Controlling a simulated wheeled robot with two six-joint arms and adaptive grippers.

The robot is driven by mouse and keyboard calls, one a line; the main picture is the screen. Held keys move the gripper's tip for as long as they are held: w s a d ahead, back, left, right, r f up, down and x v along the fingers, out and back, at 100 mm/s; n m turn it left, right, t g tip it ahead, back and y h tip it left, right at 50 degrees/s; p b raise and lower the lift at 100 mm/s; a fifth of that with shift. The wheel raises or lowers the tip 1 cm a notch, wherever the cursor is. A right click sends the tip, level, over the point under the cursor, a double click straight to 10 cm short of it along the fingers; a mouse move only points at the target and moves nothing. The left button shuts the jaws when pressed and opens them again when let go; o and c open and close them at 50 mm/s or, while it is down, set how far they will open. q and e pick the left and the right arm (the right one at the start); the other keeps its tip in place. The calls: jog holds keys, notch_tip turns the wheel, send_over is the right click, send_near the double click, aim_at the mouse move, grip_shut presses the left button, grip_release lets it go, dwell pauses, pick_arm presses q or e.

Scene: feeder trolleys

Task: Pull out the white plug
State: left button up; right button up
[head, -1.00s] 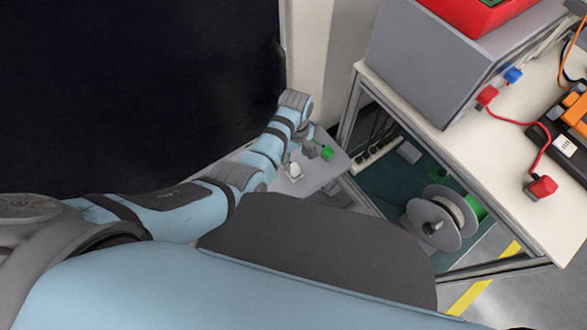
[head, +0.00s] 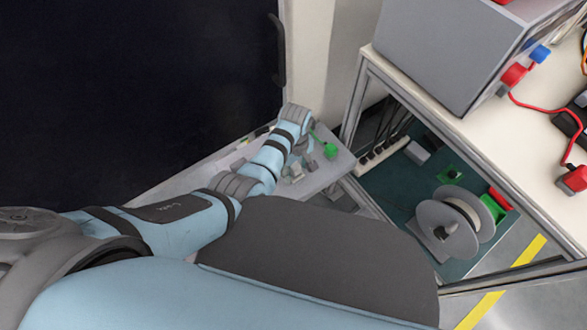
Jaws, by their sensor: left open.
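A small pale plug-like piece (head: 296,173) sits on the light grey ledge (head: 325,180) left of the trolley in the head view. It may be the white plug; it is small and partly covered by my gripper. My left gripper (head: 303,160) reaches down over the ledge, close beside this piece. Its fingers are open, and I cannot tell whether they touch it. A green plug (head: 331,151) is just right of the gripper. My right gripper is not in view.
The trolley's white top (head: 480,140) carries a grey box (head: 440,60), a red plug (head: 513,75) and a blue plug (head: 540,54). Its green lower shelf holds a power strip (head: 383,153) and a cable reel (head: 448,225). A large dark panel (head: 140,90) fills the left.

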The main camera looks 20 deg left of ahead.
aim_at(295, 165)
pick_arm(q)
jog(key=shift+r+p, duration=0.1)
jog(key=shift+p, duration=0.3)
dwell(0.8)
jog(key=shift+c, duration=0.5)
grip_shut()
jog(key=shift+r+p, duration=2.95)
jog(key=shift+p, duration=0.25)
